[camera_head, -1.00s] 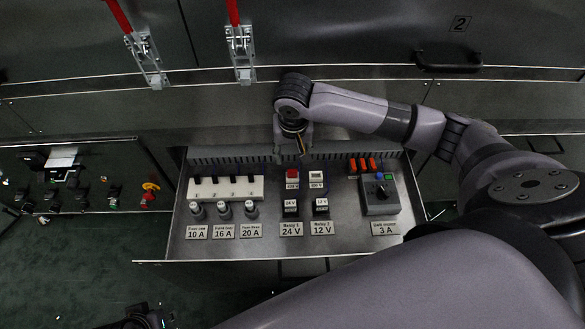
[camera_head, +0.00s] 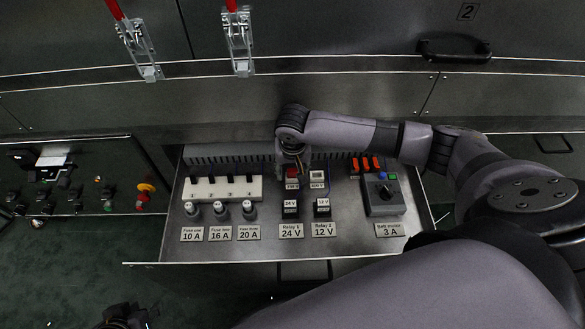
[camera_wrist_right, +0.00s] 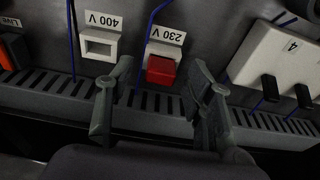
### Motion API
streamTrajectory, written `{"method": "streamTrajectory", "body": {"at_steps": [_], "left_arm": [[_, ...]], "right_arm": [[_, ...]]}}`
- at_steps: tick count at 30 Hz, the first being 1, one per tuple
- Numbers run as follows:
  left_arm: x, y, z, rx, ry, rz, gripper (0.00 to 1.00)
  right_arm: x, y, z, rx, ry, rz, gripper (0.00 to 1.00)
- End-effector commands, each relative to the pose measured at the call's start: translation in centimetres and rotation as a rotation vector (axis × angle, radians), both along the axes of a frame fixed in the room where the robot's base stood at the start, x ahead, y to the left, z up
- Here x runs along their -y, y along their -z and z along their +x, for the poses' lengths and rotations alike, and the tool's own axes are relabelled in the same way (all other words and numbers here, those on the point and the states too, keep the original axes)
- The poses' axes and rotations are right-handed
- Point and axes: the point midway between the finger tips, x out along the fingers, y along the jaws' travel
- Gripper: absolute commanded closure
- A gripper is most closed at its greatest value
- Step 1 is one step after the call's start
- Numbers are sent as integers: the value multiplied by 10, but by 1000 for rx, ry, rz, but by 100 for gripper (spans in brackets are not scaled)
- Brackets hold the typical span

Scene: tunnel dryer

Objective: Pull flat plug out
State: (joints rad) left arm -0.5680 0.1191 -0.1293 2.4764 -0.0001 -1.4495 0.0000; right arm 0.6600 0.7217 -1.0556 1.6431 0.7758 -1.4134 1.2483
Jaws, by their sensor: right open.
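A red flat plug (camera_wrist_right: 160,70) sits in the white socket labelled 230 V (camera_wrist_right: 163,47) in the right wrist view. In the head view the plug (camera_head: 291,178) is partly covered by my right gripper (camera_head: 298,168). In the right wrist view my right gripper (camera_wrist_right: 160,82) is open, with one finger on each side of the plug and visible gaps between. The white socket labelled 400 V (camera_wrist_right: 99,44) beside it is empty. My left gripper (camera_head: 122,318) shows only in part at the bottom left of the head view, and its jaws cannot be made out.
The open drawer (camera_head: 270,243) holds a white fuse block (camera_head: 222,187), several round fuses, two relays and a bath motor box (camera_head: 384,196). Orange parts stand at the back right. A slotted grey duct (camera_wrist_right: 60,92) runs close under the gripper. Blue wires pass near the sockets.

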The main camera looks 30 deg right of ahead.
Motion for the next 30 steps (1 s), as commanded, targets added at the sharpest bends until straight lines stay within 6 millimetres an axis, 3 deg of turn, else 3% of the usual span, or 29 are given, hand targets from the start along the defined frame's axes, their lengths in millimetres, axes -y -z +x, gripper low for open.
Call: {"method": "streamTrajectory", "body": {"at_steps": [2,24,25,30], "left_arm": [[0,0,0,0,0,0,72],[0,0,0,-1,-1,0,72],[0,0,0,-1,-1,0,72],[0,0,0,-1,-1,0,72]], "right_arm": [[0,0,0,0,0,0,52],[0,0,0,0,0,0,100],[0,0,0,0,0,0,76],[0,0,0,0,0,0,88]]}}
